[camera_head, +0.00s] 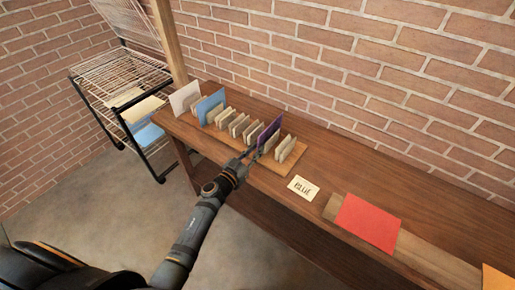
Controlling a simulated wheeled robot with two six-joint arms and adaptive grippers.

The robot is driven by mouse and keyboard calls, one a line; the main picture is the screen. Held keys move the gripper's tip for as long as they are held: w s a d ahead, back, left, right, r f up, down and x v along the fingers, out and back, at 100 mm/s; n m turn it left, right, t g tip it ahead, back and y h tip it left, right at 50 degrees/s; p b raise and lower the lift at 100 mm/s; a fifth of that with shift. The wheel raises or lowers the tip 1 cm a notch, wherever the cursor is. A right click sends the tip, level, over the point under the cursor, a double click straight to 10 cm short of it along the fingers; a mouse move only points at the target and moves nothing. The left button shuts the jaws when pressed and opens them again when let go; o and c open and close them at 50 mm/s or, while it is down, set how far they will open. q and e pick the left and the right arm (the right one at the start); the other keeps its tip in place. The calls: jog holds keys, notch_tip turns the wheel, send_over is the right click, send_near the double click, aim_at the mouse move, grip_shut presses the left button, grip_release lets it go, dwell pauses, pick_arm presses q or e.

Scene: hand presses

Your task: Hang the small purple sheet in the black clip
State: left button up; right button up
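The small purple sheet (270,133) stands upright in a slot of the wooden rack (222,143) on the bench, towards the rack's right end. My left gripper (254,152) is at the rack's front edge, right by the lower left part of the purple sheet. The fingertips are too small to tell whether they touch or grip it. My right gripper is not in view. I cannot make out a black clip.
The wooden bench (307,163) runs along a brick wall. White (185,97) and blue (209,106) sheets stand in the rack's left part. A "BLUE" card (303,188), a red sheet (368,222) and an orange sheet (496,279) lie to the right. A wire drying rack (118,73) stands left.

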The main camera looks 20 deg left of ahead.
pick_arm(q)
jog(key=shift+w+d, duration=0.15)
jog(key=shift+w, duration=0.35)
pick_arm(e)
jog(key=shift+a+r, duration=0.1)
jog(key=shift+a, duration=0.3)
pick_arm(q)
jog(key=c, duration=0.3)
grip_shut()
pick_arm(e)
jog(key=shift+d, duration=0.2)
pick_arm(q)
notch_tip(320, 180, up, 7)
jog(key=p, duration=0.9)
jog(key=shift+r, duration=0.2)
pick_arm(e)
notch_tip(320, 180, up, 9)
